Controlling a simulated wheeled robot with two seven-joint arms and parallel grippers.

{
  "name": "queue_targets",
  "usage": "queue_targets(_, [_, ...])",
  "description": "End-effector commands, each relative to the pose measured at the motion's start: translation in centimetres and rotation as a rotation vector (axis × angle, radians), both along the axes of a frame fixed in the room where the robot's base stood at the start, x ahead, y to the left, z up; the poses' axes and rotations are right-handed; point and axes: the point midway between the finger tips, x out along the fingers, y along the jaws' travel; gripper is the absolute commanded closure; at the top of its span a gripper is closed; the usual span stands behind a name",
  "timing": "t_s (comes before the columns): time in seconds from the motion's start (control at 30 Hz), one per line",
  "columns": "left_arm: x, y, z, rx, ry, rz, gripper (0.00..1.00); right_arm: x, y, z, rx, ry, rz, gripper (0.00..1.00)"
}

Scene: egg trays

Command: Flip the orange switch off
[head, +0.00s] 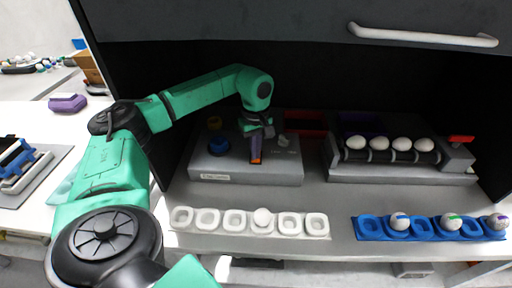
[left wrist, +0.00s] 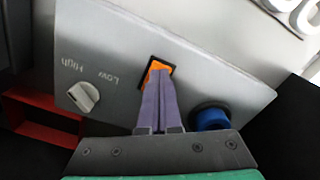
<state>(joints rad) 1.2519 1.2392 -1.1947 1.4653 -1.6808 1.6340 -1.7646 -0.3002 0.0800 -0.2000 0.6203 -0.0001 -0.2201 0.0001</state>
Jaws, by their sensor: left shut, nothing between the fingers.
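The orange switch (left wrist: 154,70) sits in a black frame on the top of a grey control box (head: 240,178). My left gripper (head: 255,159) is shut and empty, with its purple fingers pointing down at the switch. In the left wrist view the fingertips (left wrist: 158,82) overlap the switch and seem to touch it, partly hiding it. I cannot tell which way the switch is tipped. My right gripper is not in view.
The box also carries a blue button (head: 218,146) and a High/Low knob (left wrist: 84,97). An egg roller (head: 390,157) with several eggs stands right. A white tray (head: 250,222) and a blue tray (head: 370,228) lie in front. A red bin (head: 306,123) is behind.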

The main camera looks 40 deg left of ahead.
Motion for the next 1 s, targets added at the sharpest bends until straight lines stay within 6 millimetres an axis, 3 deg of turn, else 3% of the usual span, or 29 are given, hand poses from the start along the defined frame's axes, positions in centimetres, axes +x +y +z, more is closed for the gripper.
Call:
queue_targets(0.1, [0.0, 0.0, 1.7, 0.000, 0.000, 0.000, 1.00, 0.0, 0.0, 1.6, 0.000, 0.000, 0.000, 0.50])
queue_targets(0.6, [0.0, 0.0, 6.7, 0.000, -0.001, 0.000, 1.00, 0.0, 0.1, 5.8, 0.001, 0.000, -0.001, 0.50])
queue_targets(1.0, [0.0, 0.0, 6.6, 0.000, -0.001, 0.000, 1.00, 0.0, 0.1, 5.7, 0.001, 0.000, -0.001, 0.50])
